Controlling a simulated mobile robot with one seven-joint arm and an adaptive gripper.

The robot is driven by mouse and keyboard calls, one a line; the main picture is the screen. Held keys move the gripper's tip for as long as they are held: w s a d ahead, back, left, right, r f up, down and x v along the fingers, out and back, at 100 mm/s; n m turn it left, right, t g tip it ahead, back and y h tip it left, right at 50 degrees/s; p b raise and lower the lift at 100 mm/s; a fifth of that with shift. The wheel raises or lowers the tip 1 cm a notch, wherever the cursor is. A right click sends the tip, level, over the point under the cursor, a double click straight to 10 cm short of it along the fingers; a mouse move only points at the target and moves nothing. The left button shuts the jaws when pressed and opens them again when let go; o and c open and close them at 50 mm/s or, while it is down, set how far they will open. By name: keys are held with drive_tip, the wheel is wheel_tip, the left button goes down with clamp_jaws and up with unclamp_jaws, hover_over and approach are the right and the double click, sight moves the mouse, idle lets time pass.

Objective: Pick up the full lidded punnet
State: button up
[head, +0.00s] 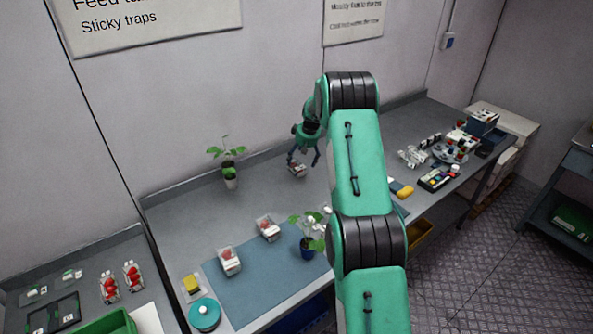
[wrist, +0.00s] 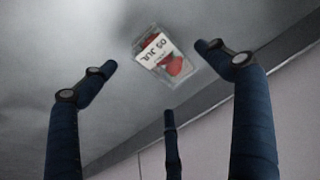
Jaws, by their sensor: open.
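A small clear punnet (wrist: 164,56) with red berries and a white label reading "09 JUL" lies ahead of my fingers in the wrist view. In the head view this punnet (head: 297,171) sits on the grey bench near the wall, just below my gripper. My gripper (head: 303,160) is open and empty. In the wrist view the fingers of my gripper (wrist: 157,62) are spread around the punnet's outline, with a gap to it. I cannot tell whether its lid is fully closed. Two similar labelled punnets (head: 229,261) (head: 268,228) stand at the blue mat.
A potted plant (head: 229,168) stands left of my gripper. Two punnets of red berries (head: 109,288) (head: 133,275) stand on the left bench. Bench around the punnet is clear; the wall is close behind.

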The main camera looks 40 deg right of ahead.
sight(299, 164)
drive_tip(key=shift+b+x, duration=0.3)
drive_tip(key=shift+x, duration=2.25)
drive_tip(key=shift+s+a, duration=0.1)
drive_tip(key=shift+s, duration=0.05)
drive_tip(key=c, duration=1.4)
drive_tip(key=shift+r, duration=0.1)
drive_tip(key=shift+r, duration=0.9)
drive_tip(key=shift+v, duration=0.85)
drive_tip(key=s+a, duration=0.2)
drive_tip(key=s, duration=0.2)
drive_tip(key=s+a+r+p, duration=0.1)
drive_tip(key=s+a, duration=0.2)
drive_tip(key=s, duration=0.2)
drive_tip(key=s+a, duration=0.2)
drive_tip(key=s, duration=0.2)
drive_tip(key=shift+s+a+r, duration=0.15)
drive_tip(key=shift+s+r, duration=0.05)
drive_tip(key=shift+s, duration=0.1)
